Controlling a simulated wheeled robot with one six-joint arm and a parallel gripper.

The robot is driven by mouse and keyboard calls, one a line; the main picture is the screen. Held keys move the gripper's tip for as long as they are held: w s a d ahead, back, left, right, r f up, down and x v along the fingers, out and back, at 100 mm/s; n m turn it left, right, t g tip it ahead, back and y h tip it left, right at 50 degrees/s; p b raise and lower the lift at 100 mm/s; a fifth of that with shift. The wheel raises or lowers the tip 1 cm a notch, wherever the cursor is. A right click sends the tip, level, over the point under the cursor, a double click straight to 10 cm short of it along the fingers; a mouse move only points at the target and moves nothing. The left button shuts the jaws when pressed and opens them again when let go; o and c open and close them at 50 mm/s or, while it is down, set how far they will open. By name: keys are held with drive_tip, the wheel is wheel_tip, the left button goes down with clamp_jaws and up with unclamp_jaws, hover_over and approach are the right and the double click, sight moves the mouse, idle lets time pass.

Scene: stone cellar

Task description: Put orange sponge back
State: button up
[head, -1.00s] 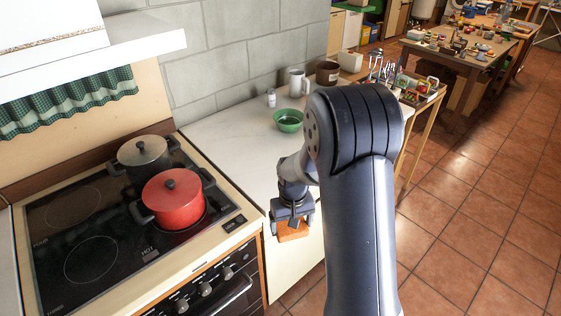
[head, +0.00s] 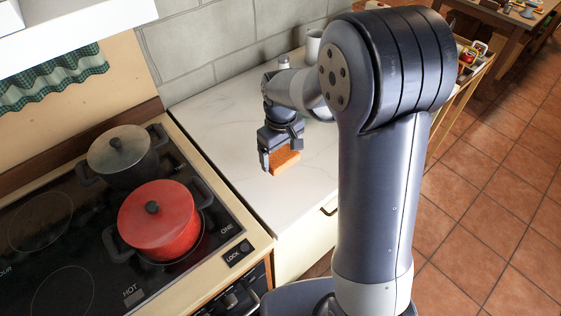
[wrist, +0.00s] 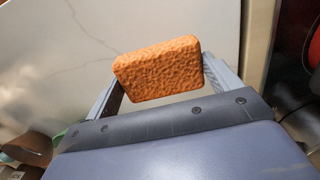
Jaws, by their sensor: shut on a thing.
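The orange sponge (head: 285,161) is a small rough block held in my gripper (head: 281,163) over the white countertop. In the wrist view the sponge (wrist: 160,70) sits between the two fingers of my gripper (wrist: 165,78), which is shut on it. The white countertop (head: 235,125) shows below and around it. I cannot tell whether the sponge's underside touches the counter or is a little above it.
A stove (head: 45,215) on the left holds a red pot (head: 160,222) and a dark grey pot (head: 122,152). A white mug (head: 313,45) stands at the back of the counter by the wall. The counter left of my gripper is clear.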

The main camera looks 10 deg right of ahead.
sight(281, 165)
drive_tip(key=shift+f+p, duration=0.35)
drive_tip(key=shift+f, duration=2.3)
drive_tip(key=shift+f, duration=0.2)
drive_tip(key=o, duration=0.7)
drive_tip(key=shift+r, duration=0.1)
wheel_tip(281, 165, up, 12)
drive_tip(key=shift+r+b, duration=0.15)
drive_tip(key=shift+b, duration=0.45)
